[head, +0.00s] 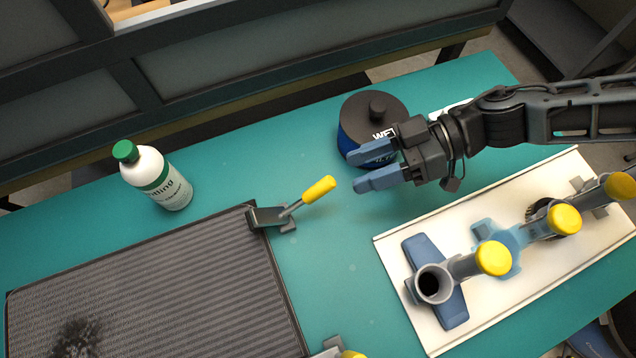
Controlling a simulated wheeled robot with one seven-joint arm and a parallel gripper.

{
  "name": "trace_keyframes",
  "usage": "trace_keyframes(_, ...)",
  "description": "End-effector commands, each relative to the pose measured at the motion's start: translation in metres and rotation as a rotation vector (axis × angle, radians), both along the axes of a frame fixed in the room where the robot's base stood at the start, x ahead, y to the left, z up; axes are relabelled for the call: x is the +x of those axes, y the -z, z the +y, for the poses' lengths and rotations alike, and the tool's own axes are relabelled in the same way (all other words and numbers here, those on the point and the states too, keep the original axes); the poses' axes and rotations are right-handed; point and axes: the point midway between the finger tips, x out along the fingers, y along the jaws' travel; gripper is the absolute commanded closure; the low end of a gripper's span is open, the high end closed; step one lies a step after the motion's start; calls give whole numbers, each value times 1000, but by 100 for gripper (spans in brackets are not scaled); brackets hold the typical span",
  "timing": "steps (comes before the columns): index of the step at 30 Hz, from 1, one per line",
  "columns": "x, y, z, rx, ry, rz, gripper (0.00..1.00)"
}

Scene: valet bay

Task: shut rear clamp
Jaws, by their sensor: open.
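The rear clamp (290,210) sits at the far right corner of a dark ribbed mat (160,270). Its grey base and arm are at the mat's corner, and its yellow handle (318,189) slants out to the right, away from the mat. How high the handle stands is hard to tell. My gripper (357,173) comes in from the right with its blue fingers apart and nothing between them. The fingertips point left, a short way right of the yellow handle's end, not touching it in this view.
A second yellow-handled clamp (345,354) is cut off at the bottom edge. A dark-lidded blue tub (350,125) stands just behind my gripper. A white bottle with green cap (165,185) stands left. A white board (395,270) with yellow-knobbed fittings lies right. Teal table (245,150) is clear behind the clamp.

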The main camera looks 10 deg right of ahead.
Motion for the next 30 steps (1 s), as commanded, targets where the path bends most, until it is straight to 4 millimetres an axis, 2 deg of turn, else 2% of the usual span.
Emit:
trace_keyframes(15, -8, 23, 63, 2, -3, 1, 50)
trace_keyframes(21, -9, 27, 72, -1, -1, 0, 50)
trace_keyframes(28, -9, 28, 72, -1, -1, 0, 50)
trace_keyframes(30, -9, 28, 72, -1, -1, 0, 56)
